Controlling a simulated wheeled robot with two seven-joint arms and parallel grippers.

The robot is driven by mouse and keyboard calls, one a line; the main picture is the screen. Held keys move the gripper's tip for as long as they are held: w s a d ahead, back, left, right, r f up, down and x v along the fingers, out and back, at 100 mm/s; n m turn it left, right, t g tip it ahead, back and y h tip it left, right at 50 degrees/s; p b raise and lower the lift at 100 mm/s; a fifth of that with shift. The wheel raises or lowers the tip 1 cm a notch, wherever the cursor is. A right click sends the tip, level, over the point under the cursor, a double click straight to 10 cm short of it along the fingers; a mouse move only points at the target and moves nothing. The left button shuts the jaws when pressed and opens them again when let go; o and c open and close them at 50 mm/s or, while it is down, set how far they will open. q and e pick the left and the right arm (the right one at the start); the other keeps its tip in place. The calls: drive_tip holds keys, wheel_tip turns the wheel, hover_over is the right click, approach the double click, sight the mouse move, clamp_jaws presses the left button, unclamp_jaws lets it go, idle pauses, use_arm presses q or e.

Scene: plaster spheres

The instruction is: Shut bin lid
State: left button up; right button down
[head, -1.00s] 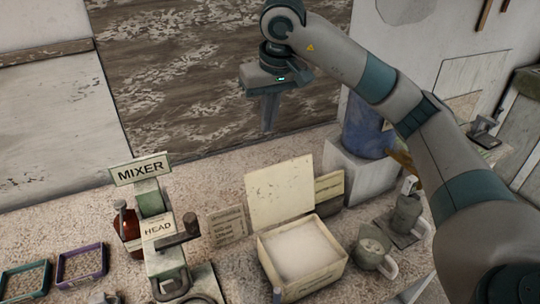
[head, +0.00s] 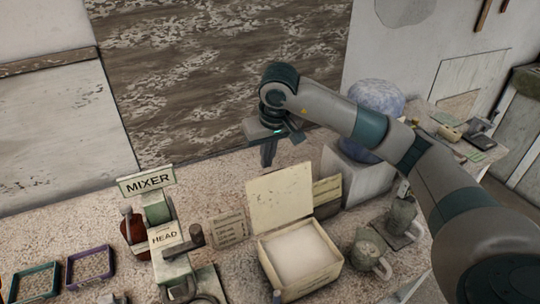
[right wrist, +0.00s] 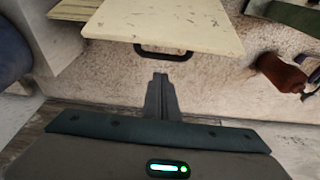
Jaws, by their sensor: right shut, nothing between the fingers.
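The cream bin (head: 318,278) stands on the speckled counter with pale powder inside. Its lid (head: 281,196) stands open, raised at the bin's back edge. In the right wrist view the lid (right wrist: 165,22) shows at the top, with a black handle (right wrist: 163,51) at its edge. My right gripper (head: 268,164) is shut and empty, pointing down just behind and above the lid's top edge. In the right wrist view its fingers (right wrist: 160,78) look apart from the handle. The handle is hidden in the head view. My left gripper is not in view.
The mixer (head: 165,240) stands left of the bin, with a brown bottle (head: 133,232) beside it. Grey mugs (head: 370,250) stand to the right. A blue-grey sphere (head: 376,100) rests on a white block (head: 362,180) behind. Counter behind the lid is partly clear.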

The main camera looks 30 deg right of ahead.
drive_tip(key=shift+s+a+r+p, duration=0.1)
drive_tip(key=shift+s+p, duration=0.3)
drive_tip(key=shift+s, duration=0.7)
